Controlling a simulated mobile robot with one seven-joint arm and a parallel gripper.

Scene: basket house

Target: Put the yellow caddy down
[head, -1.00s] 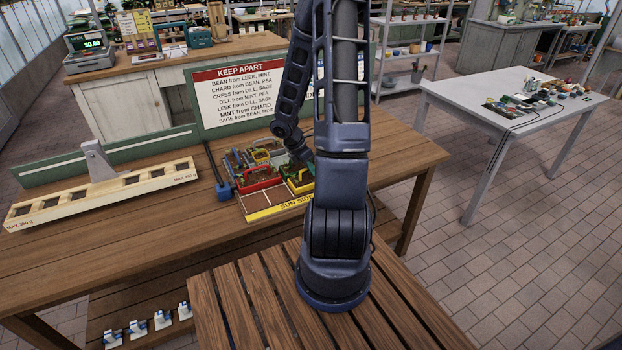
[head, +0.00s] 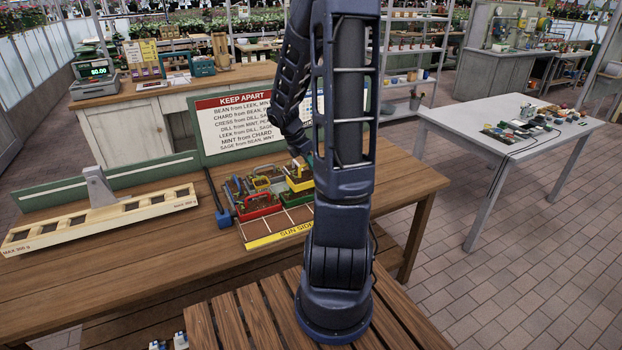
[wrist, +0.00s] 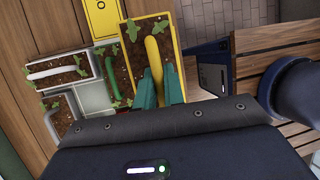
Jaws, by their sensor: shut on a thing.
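The yellow caddy (head: 299,184) holds brown soil and small seedlings. It hangs over the right part of a divided tray (head: 289,220) on the wooden bench and appears raised above it. In the wrist view my gripper (wrist: 159,88) has its green fingers shut on the caddy's yellow handle (wrist: 153,52). The caddy's soil (wrist: 133,62) and yellow rim show around the handle. The tray has a yellow "SUN SIDE" front strip and bare brown compartments in front.
A red caddy (head: 258,206) and other caddies stand in the tray left of the yellow one. A white caddy (wrist: 62,71) shows in the wrist view. The "KEEP APART" sign (head: 235,122) stands behind. A wooden balance rack (head: 100,219) is at left.

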